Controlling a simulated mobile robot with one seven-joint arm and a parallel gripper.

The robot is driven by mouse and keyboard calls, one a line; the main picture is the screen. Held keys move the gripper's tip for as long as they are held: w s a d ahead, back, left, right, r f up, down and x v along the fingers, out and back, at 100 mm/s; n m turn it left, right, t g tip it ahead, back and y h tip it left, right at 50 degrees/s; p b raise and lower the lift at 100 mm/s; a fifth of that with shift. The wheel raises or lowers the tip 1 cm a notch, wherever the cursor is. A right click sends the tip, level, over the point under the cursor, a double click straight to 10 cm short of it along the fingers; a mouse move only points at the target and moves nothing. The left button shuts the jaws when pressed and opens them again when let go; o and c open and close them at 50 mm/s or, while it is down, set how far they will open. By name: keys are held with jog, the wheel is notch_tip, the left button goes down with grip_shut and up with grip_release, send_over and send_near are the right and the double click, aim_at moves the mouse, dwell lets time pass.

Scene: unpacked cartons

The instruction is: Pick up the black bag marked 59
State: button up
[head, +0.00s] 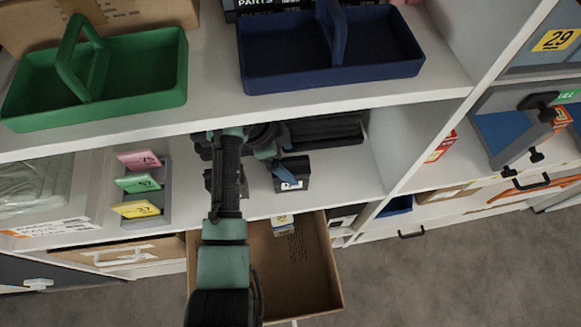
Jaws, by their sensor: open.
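My arm reaches up from the bottom of the head view into the middle shelf bay. My gripper (273,150) is at its end, dark with teal parts; the fingers are hard to make out against the dark things there. A black item (292,175) with a small white label stands near the shelf's front edge, just below and right of my gripper. More black things (335,131) lie flat behind it. I cannot read a 59 on any of them, so I cannot tell which is the bag. I see nothing held in my gripper.
A green tote (130,75) and a blue tote (330,62) stand on the shelf board above. A grey holder with pink, green and yellow tags (141,183) is left of my arm. An open cardboard box (300,270) sits below. The shelf (345,180) is bare at right.

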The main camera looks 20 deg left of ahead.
aim_at(293, 165)
jog(key=x, duration=0.5)
jog(key=shift+c, duration=0.3)
grip_shut()
